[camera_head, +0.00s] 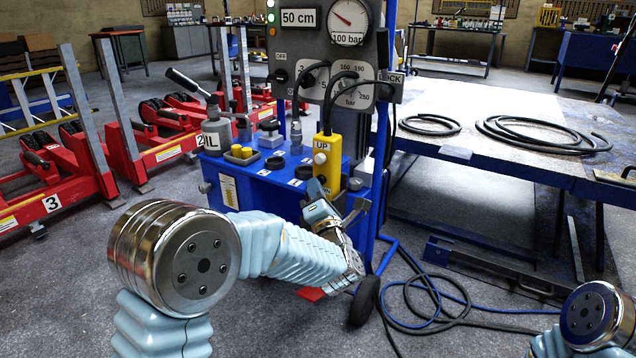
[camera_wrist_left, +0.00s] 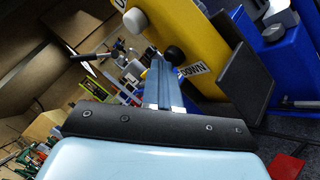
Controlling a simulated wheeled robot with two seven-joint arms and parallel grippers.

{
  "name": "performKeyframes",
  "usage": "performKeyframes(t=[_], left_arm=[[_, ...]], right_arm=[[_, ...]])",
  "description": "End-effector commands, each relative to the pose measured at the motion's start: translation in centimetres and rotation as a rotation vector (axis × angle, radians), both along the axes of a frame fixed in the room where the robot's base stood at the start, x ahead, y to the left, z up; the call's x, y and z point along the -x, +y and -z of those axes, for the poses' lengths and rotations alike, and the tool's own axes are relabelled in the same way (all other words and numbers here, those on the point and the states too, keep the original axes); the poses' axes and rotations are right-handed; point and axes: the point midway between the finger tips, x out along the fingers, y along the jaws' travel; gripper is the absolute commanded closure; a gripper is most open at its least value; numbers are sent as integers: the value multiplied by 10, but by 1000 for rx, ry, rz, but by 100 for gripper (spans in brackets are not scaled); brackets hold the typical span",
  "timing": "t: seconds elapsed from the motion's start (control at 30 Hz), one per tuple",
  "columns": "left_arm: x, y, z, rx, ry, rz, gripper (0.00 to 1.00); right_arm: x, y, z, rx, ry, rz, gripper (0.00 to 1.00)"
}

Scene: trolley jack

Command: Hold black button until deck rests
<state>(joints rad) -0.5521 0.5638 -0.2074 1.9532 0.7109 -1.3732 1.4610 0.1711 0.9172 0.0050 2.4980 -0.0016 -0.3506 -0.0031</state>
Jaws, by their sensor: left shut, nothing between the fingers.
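The yellow pendant (camera_head: 326,165) hangs on the front of the blue control unit, with an UP label and a white button (camera_head: 320,158) showing. In the left wrist view the pendant (camera_wrist_left: 196,30) shows a DOWN label, the white button (camera_wrist_left: 135,20) and the black button (camera_wrist_left: 174,53). My left gripper (camera_head: 319,187) is at the pendant's lower part, shut and empty. Its fingertips (camera_wrist_left: 156,60) are right by the black button; I cannot tell whether they press it. In the head view the gripper hides the black button. My right gripper is out of view. I cannot make out the deck clearly.
The control panel carries a 50 cm sign (camera_head: 299,18) and a pressure gauge (camera_head: 348,22). Red trolley jacks (camera_head: 90,165) stand at the left. A blue-framed table (camera_head: 480,165) with coiled hoses is at the right. Cables (camera_head: 430,305) lie on the floor.

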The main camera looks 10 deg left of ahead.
Motion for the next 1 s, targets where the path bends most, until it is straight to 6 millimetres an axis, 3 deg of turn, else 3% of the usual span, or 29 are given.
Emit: performKeyframes(t=[0.77, 1.0], left_arm=[[0, 0, 0, 0, 0, 1, 100], [6, 2, 2, 1, 0, 0, 100]], right_arm=[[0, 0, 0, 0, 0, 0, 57], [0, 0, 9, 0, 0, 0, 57]])
